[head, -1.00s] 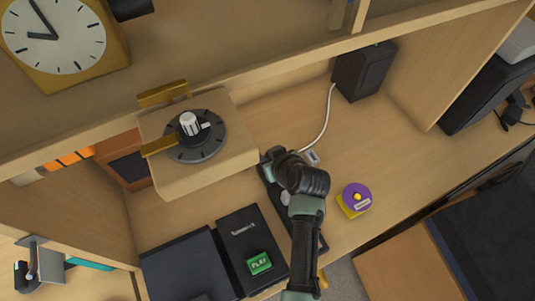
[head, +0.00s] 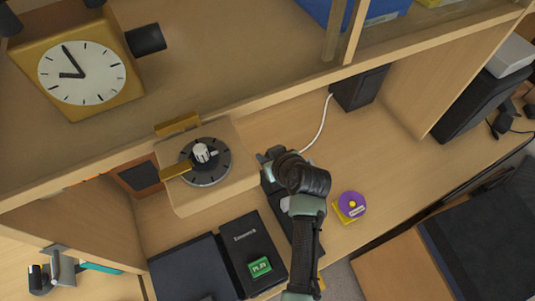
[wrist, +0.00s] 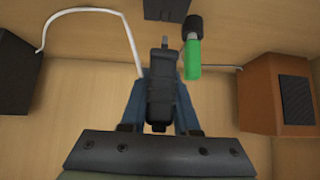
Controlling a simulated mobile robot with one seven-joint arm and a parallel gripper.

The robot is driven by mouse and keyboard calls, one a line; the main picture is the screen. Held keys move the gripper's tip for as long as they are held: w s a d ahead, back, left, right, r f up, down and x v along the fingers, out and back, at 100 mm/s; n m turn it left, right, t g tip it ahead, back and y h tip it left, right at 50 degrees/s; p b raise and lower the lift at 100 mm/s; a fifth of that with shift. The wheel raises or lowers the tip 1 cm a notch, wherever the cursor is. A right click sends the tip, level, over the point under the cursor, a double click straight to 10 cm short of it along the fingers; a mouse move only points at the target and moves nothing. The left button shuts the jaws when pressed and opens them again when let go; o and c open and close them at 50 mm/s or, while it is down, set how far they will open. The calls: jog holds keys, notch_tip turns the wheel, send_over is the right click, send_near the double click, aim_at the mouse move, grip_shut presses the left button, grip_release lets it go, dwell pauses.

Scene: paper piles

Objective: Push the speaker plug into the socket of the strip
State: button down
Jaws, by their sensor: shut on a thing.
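My gripper (wrist: 160,85) is shut on a dark plug (wrist: 160,95), which sits upright between the blue fingers in the wrist view. In the head view my gripper (head: 268,157) is over the far end of the dark strip (head: 275,203), and my arm hides the plug and part of the strip. A white cable (head: 322,122) runs from the black speaker (head: 360,88) towards my gripper. In the wrist view the cable (wrist: 92,11) passes behind the left finger. I cannot see the socket, or whether the plug touches it.
A box with a dial (head: 205,162) stands left of my gripper. A purple disc (head: 351,204) lies to the right. The shelf edge (head: 270,95) overhangs behind. A green, black-ended object (wrist: 192,58) shows in the wrist view.

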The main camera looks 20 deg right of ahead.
jog(key=shift+r, duration=0.1)
dwell(0.3)
jog(key=shift+f+b, duration=2)
jog(key=shift+f, duration=0.4)
jog(key=shift+f, duration=0.15)
dwell(1.3)
jog(key=shift+f, duration=0.15)
dwell(0.9)
jog(key=shift+f+b, duration=1.1)
jog(key=shift+f, duration=0.05)
jog(key=shift+r, duration=0.1)
